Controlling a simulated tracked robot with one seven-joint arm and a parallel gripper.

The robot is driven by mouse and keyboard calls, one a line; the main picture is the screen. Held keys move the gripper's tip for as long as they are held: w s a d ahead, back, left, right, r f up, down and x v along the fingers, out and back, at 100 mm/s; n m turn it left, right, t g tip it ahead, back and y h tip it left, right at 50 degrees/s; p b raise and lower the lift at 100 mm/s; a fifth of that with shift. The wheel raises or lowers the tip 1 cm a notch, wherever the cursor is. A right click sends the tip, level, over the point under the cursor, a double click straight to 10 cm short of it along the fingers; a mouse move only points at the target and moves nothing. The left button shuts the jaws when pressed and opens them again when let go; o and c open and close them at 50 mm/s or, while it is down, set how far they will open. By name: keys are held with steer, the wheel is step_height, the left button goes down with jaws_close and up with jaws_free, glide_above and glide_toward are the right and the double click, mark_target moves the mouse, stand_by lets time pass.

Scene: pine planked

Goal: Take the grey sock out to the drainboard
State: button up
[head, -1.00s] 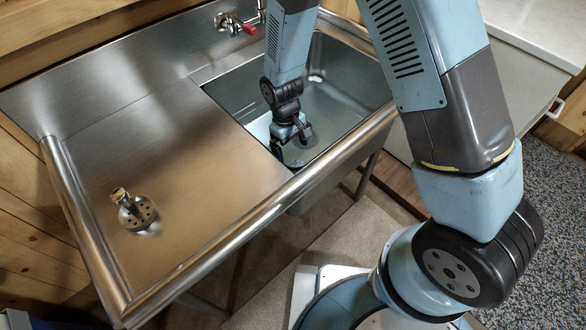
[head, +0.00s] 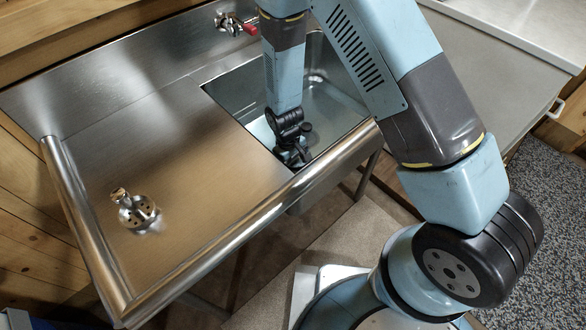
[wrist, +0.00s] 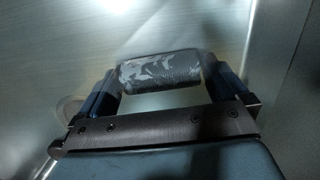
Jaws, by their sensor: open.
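The grey sock (wrist: 160,72), a mottled rolled bundle, lies on the sink floor in the wrist view. My gripper (wrist: 162,84) is open, with one finger at each end of the sock; I cannot tell whether either finger touches it. In the head view my gripper (head: 293,158) is low inside the sink basin (head: 335,100), near its front wall, and the sock is hidden there.
A metal strainer (head: 138,213) sits on the drainboard's front left. A raised rolled rim (head: 210,255) runs along the front edge. A tap with a red handle (head: 250,29) is on the back wall. The drainboard's middle is free.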

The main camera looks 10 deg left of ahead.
steer(key=shift+f, duration=0.1)
steer(key=c, duration=0.8)
